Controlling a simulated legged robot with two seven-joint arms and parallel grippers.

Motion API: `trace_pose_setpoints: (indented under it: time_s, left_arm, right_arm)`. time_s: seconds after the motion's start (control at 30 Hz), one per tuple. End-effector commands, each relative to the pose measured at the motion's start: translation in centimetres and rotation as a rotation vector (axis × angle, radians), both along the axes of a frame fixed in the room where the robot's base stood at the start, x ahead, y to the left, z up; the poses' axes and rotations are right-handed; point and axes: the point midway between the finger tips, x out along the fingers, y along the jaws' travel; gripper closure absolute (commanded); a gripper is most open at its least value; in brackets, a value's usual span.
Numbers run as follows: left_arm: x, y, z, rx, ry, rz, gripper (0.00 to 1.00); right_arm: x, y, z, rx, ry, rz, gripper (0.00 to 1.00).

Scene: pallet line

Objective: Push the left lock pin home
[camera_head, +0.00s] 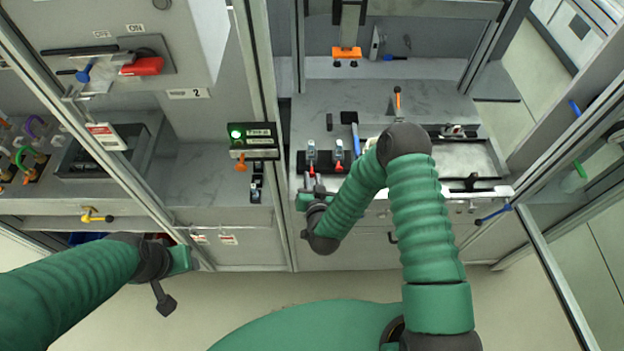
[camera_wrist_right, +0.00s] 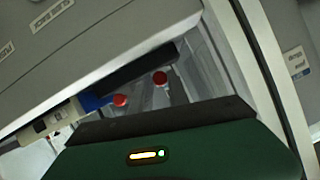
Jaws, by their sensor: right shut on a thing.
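Two lock pins with red knobs stand side by side on the right station's bench in the head view: the left lock pin (camera_head: 311,152) and the right lock pin (camera_head: 339,152). My right gripper (camera_head: 316,186) is at the bench's front edge, right at the left pin's lower end. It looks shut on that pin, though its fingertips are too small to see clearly.
A blue-handled tool (camera_head: 354,132) stands right of the pins. A light metal plate (camera_head: 465,158) lies further right, partly behind my right arm. A post with a green-lit panel (camera_head: 252,140) stands left of the pins. Open floor lies in front.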

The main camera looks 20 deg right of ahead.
Motion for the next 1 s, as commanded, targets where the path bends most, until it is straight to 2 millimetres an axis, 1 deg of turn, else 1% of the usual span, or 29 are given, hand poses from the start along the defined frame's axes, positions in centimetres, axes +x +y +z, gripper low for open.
trace_pose_setpoints:
  time_s: [0.63,0.83,1.0]
  left_arm:
    - [0.0,0.0,-0.1,0.0,0.0,0.0,0.55]
    - [0.0,0.0,-0.8,0.0,0.0,0.0,0.55]
    - [0.0,0.0,-0.8,0.0,0.0,0.0,0.55]
  right_arm:
    - [0.0,0.1,-0.2,0.002,0.003,0.003,1.0]
    - [2.5,-0.6,-0.3,0.0,0.001,0.004,1.0]
    - [3.0,-0.8,-0.1,0.001,0.002,0.001,1.0]
